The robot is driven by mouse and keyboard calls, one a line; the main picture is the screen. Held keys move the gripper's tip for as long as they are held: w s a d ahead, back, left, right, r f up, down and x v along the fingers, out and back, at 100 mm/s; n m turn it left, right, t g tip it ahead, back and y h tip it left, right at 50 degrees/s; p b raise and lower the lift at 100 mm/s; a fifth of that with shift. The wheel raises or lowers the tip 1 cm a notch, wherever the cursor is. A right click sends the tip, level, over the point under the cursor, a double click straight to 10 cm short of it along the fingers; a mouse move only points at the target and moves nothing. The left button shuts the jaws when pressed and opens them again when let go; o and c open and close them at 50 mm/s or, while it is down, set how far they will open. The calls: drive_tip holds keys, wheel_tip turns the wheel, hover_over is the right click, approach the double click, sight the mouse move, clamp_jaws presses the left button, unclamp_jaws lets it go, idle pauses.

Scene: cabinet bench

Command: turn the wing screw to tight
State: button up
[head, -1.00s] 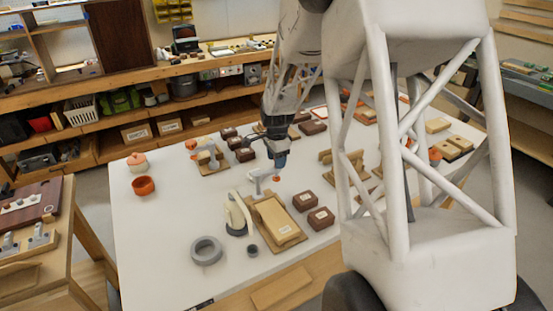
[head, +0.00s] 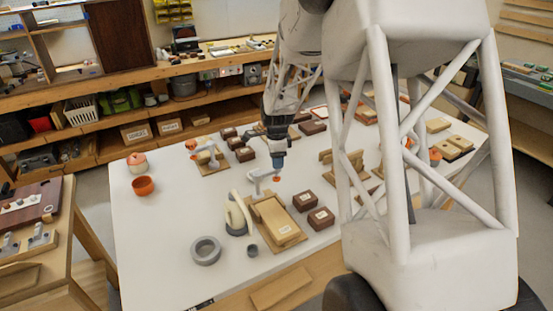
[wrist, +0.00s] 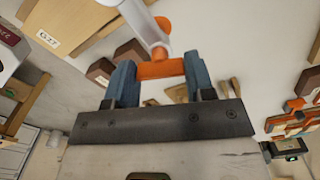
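The wing screw (head: 276,179) is a small orange piece at the right end of a white fixture (head: 261,175) on the white table. In the wrist view the orange wing (wrist: 160,69) spans the space between my blue fingers, with a white arm of the fixture behind it. My gripper (head: 278,168) points down just above the screw in the head view. Its fingers (wrist: 160,80) are wide apart in the wrist view. In the head view a small gap seems to remain between fingertips and screw. Whether the fingers touch the wing's ends is hidden.
A wooden board with a labelled block (head: 275,221) and a cream curved handle (head: 238,214) stand in front of the fixture. Brown blocks (head: 306,201) lie to the right, a grey ring (head: 206,251) front left. An orange bowl (head: 143,186) sits left.

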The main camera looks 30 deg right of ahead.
drive_tip(key=o, duration=0.4)
drive_tip(key=shift+r, duration=0.1)
drive_tip(key=shift+r, duration=3.85)
drive_tip(key=s+a+r+n+t, duration=0.1)
drive_tip(key=s+a+r+n, duration=0.45)
drive_tip(key=s+a, duration=0.2)
drive_tip(key=s+a+r+n, duration=0.5)
drive_tip(key=s+a+n, duration=0.15)
drive_tip(key=s, duration=0.25)
drive_tip(key=shift+s+a+r+n+t, duration=0.1)
drive_tip(key=shift+s+a+n+t, duration=0.15)
drive_tip(key=shift+s+a+n, duration=2.05)
drive_tip(key=shift+s+a+r+n+t, duration=0.25)
drive_tip(key=shift+s+n, duration=0.7)
drive_tip(key=shift+s, duration=2.95)
drive_tip(key=shift+s+a+n+t, duration=0.3)
drive_tip(key=shift+s+a+n, duration=1.3)
drive_tip(key=shift+s, duration=1.5)
